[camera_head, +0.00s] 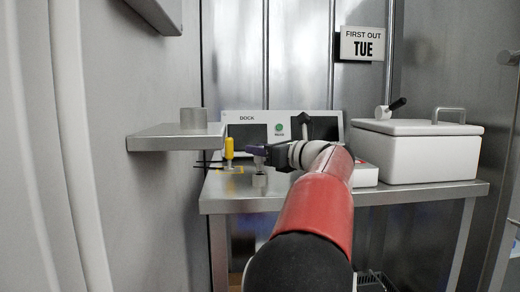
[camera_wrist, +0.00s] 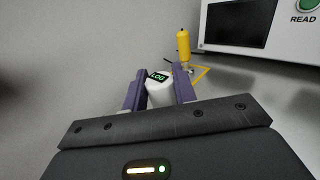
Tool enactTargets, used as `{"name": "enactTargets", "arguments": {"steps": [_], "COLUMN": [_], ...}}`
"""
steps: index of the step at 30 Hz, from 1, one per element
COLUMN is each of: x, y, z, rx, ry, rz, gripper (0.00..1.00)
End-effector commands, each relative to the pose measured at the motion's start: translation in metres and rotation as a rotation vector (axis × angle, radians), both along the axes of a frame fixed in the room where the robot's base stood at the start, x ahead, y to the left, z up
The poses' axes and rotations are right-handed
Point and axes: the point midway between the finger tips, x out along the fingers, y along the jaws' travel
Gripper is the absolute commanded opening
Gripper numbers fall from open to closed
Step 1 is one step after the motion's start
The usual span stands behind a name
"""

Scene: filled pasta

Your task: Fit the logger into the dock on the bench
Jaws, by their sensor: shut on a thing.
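The logger (camera_wrist: 160,93) is a pale cylinder with a black end label reading LOG in green. In the wrist view my gripper (camera_wrist: 158,88) has its two purple fingers on either side of it, shut on it. In the head view my gripper (camera_head: 258,150) is over the left part of the bench (camera_head: 330,198), and the logger (camera_head: 260,180) shows below it, near the bench top. I cannot tell whether it touches the bench. The dock (camera_head: 245,119) is a white panel labelled DOCK at the back of the bench, with a dark screen and a green READ button. My arm hides part of it.
A yellow-handled upright object (camera_head: 229,149) stands left of my gripper, by a yellow marking (camera_head: 236,169) on the bench. A white lidded box (camera_head: 415,155) fills the bench's right side.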

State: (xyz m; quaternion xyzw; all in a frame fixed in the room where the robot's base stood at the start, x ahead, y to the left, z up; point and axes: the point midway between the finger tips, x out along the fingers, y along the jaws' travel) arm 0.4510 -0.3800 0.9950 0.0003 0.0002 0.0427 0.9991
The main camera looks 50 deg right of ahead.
Motion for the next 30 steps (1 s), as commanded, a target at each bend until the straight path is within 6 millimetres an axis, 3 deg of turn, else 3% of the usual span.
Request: {"name": "enactTargets", "arguments": {"steps": [30], "x": [0.0], "y": [0.0], "z": [-0.023], "rx": [0.0], "ry": [0.0], "rz": [0.0], "gripper": [0.04]}}
